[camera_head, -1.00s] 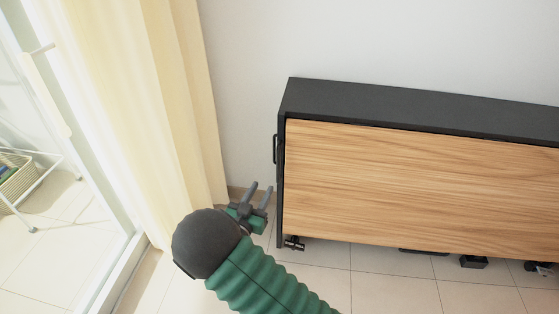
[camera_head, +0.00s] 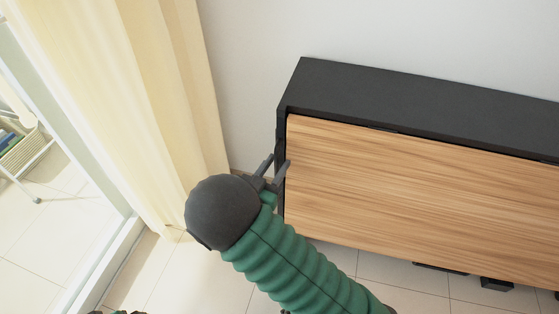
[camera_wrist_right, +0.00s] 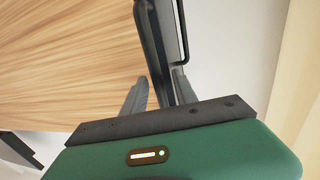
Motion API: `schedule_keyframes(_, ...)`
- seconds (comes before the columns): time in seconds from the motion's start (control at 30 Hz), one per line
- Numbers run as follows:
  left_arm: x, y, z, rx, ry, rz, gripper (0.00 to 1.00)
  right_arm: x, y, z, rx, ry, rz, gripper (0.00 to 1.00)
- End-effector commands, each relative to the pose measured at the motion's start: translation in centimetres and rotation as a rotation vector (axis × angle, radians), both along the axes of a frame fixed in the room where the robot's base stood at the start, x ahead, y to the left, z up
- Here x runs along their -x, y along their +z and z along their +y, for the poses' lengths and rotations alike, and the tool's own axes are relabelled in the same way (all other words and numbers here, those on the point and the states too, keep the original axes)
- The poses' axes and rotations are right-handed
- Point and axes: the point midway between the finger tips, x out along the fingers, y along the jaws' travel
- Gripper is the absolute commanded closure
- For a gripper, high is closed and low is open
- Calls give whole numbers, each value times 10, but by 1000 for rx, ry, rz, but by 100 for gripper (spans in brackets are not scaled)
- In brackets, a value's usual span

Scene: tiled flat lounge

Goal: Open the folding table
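The folding table (camera_head: 400,190) stands folded against the wall. It has a wood-grain front panel and a black frame (camera_head: 400,95). My right gripper (camera_head: 280,163) is at the table's left edge, with its fingers apart. In the right wrist view, the gripper (camera_wrist_right: 160,88) has the black side edge (camera_wrist_right: 155,50) of the table running between its fingers. A black bar handle (camera_wrist_right: 183,30) on that side lies just beyond the fingers; I cannot tell whether they touch it. A small dark piece at the bottom left of the head view may be my left gripper.
A cream curtain (camera_head: 150,110) hangs left of the table, beside a glass door with a white frame. A basket (camera_head: 20,152) on a white rack shows behind the glass. The pale wall is close behind the table. Tiled floor is clear in front.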

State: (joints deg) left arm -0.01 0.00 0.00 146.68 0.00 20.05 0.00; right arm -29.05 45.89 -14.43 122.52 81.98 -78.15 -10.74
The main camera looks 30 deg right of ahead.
Motion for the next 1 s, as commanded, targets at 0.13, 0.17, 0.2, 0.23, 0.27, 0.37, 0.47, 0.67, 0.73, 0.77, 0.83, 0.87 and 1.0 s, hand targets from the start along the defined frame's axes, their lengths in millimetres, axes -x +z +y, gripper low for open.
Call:
schedule_keyframes(0.13,0,0,0,0,1,0,0,0,-1,-2,-4,0,0,73)
schedule_keyframes(0.17,0,0,0,0,1,0,0,0,-2,-3,-4,0,0,77)
schedule_keyframes(0.2,0,0,0,0,1,0,0,0,-2,-3,-4,0,0,83)
schedule_keyframes(0.23,0,0,0,0,1,0,0,0,-2,-3,-5,0,1,87)
schedule_keyframes(0.27,0,0,0,0,0,0,0,0,-2,-3,-5,1,1,90)
schedule_keyframes(0.37,0,0,0,0,0,0,0,0,-2,-3,-5,1,2,100)
schedule_keyframes(0.47,0,0,0,0,0,0,0,0,-2,-3,-5,0,2,100)
schedule_keyframes(0.67,0,0,0,0,0,0,0,0,-2,-3,-5,0,2,100)
schedule_keyframes(0.73,0,0,0,0,0,0,0,0,-2,-2,-4,1,2,100)
schedule_keyframes(0.77,0,0,0,0,0,0,0,0,-2,-2,-4,1,2,100)
schedule_keyframes(0.83,0,0,0,0,0,0,0,0,-2,-2,-4,1,2,100)
schedule_keyframes(0.87,0,0,0,0,0,0,0,0,-2,-2,-4,1,2,100)
schedule_keyframes(1.0,0,0,0,0,0,0,0,0,-2,-2,-5,2,3,100)
